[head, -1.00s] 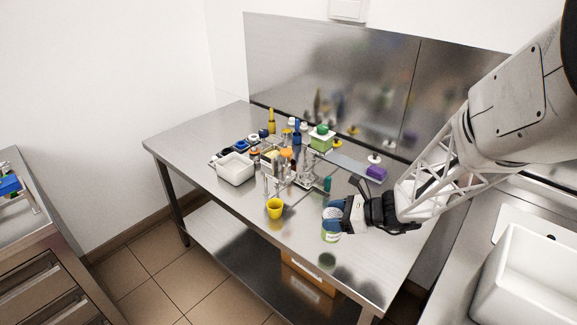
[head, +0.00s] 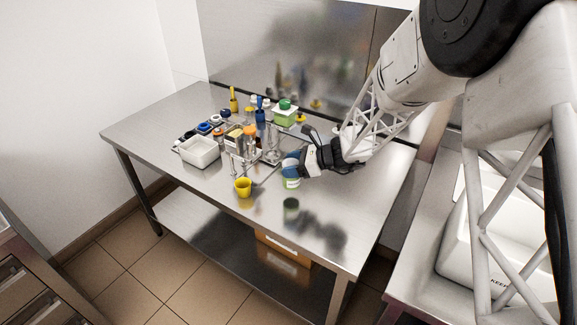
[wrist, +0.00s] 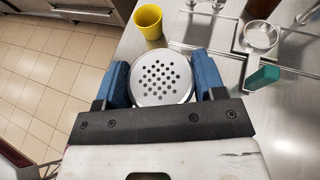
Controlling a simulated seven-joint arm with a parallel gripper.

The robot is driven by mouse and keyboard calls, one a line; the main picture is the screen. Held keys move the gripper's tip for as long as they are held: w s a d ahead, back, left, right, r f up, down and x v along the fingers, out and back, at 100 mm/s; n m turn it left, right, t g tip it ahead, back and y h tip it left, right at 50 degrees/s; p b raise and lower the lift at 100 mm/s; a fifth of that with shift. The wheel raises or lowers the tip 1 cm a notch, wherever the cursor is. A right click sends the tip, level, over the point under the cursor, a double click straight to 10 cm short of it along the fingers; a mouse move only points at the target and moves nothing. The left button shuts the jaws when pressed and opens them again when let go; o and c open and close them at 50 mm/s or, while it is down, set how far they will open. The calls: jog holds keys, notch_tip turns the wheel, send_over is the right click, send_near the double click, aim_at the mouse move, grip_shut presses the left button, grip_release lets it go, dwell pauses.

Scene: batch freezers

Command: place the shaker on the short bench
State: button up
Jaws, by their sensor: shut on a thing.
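The shaker (head: 292,183) is a small canister with a green and white label. In the wrist view its round silver lid with many holes (wrist: 162,78) faces the camera. My gripper (head: 293,167) is shut on the shaker. In the wrist view its blue fingers (wrist: 162,82) press on both sides of the lid. The shaker is upright and appears held a little above the steel table (head: 330,215), with a gap to its dark reflection. I cannot tell which of the steel surfaces is the short bench.
A yellow cup (head: 243,187) stands left of the shaker. A white bin (head: 200,153), metal stands and several bottles crowd the table's middle. The table's front right is clear.

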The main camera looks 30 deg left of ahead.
jog(key=shift+w+a+f, duration=0.2)
jog(key=shift+w+a, duration=1.3)
jog(key=shift+f, duration=0.1)
jog(key=shift+f, duration=1.65)
jog(key=shift+f, duration=0.1)
jog(key=o, duration=1)
jog(key=shift+d+r, duration=0.15)
jog(key=shift+r, duration=0.05)
jog(key=v, duration=1.1)
jog(key=shift+w+d, duration=0.15)
jog(key=shift+d, duration=0.15)
